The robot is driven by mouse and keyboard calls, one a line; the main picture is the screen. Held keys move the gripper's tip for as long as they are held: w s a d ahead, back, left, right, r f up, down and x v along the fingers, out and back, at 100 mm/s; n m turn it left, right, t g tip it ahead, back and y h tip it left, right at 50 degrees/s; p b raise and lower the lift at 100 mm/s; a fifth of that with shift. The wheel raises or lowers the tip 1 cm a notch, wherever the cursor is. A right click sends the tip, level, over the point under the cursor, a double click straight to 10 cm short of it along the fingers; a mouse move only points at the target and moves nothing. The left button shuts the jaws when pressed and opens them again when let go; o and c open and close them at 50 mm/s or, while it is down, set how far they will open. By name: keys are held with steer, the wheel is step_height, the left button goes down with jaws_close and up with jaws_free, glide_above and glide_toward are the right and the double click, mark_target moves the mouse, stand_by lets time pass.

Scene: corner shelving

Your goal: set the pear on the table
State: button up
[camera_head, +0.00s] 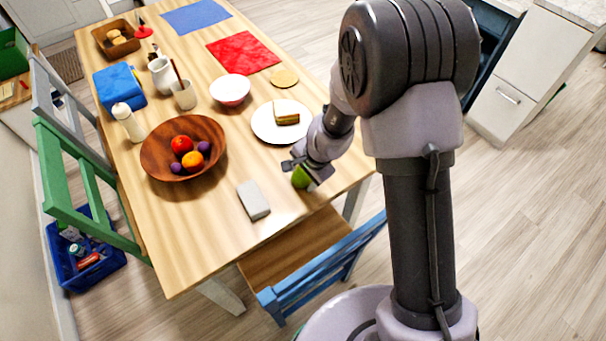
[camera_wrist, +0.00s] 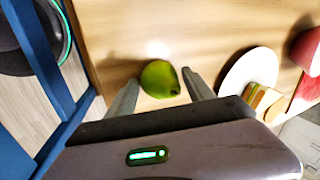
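The green pear (camera_head: 300,178) is at the table's near right edge, in front of the white plate. In the wrist view the pear (camera_wrist: 160,79) sits between the two fingertips of my gripper (camera_wrist: 160,75), which lie close against its sides.
A white plate (camera_head: 263,130) with a sandwich-like item (camera_head: 286,112) stands close behind my gripper. A grey block (camera_head: 253,200) and a wooden fruit bowl (camera_head: 152,160) are to the left. A blue chair (camera_head: 325,262) stands at the near edge. Tabletop between block and pear is bare.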

steer(key=s+d+r+n+p, duration=0.1)
steer(key=s+r+p, duration=0.1)
steer(key=r, duration=0.6)
steer(key=s+d+r+t+p, duration=0.1)
steer(key=s+r+p, duration=0.15)
steer(key=r, duration=0.65)
steer(key=s+d+r+n+p, duration=0.1)
steer(key=s+d+r+p, duration=0.1)
steer(key=r, duration=0.6)
steer(key=s+d+r+n+t, duration=0.1)
steer(key=s+d+r, duration=0.1)
steer(key=s+r, duration=0.3)
steer(key=s+d+r+n+t, duration=0.1)
steer(key=s+d+r+n, duration=0.1)
steer(key=s+r, duration=0.4)
steer(key=s+d, duration=0.1)
steer(key=s, duration=0.4)
steer(key=shift+s+d+h, duration=0.15)
steer(key=shift+h, duration=0.15)
steer(key=shift+f, duration=0.1)
